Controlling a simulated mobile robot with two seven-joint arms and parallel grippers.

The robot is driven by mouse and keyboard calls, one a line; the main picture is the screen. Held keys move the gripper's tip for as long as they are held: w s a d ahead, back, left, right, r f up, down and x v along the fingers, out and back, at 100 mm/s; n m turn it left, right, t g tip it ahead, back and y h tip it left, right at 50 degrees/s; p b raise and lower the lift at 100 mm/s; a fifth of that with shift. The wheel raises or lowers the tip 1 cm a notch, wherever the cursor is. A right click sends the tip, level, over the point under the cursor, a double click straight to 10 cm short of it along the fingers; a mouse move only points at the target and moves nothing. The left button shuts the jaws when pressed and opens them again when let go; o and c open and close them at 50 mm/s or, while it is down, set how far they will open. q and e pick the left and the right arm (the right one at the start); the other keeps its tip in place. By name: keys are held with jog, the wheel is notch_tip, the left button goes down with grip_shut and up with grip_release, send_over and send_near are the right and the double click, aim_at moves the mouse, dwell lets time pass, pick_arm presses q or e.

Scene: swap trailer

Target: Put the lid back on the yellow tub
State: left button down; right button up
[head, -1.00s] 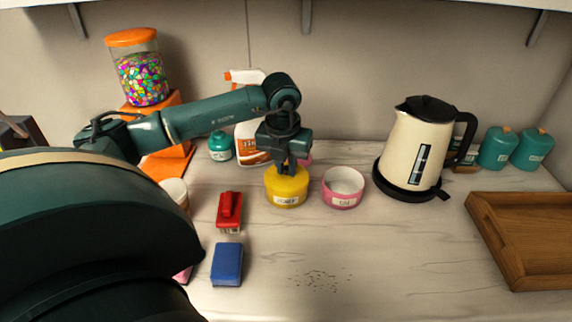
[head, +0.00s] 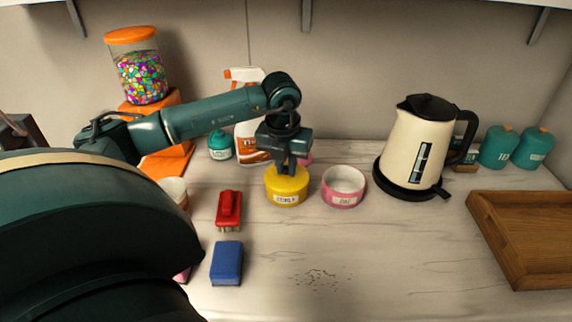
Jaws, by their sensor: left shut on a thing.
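The yellow tub (head: 286,190) stands upright on the counter, left of the pink tub, with a white label on its front. My left gripper (head: 287,170) points straight down over the top of the yellow tub. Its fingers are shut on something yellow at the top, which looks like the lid. The lid appears to sit at the tub's rim; I cannot make out a gap between them. The gripper hides part of the top. My right gripper is not in view.
An open pink tub (head: 343,187) stands close on the right, and a cream kettle (head: 415,148) beyond it. A red brush (head: 229,209) and blue block (head: 227,263) lie front left. A spray bottle (head: 250,140) stands behind. Crumbs (head: 320,279) dot the front counter; a wooden tray (head: 500,245) is at right.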

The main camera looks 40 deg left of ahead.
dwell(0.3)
pick_arm(q)
jog(key=c, duration=1)
grip_release()
jog(key=shift+o, duration=0.9)
jog(key=shift+r, duration=0.15)
jog(key=shift+r+p, duration=2.45)
jog(key=shift+r, duration=0.95)
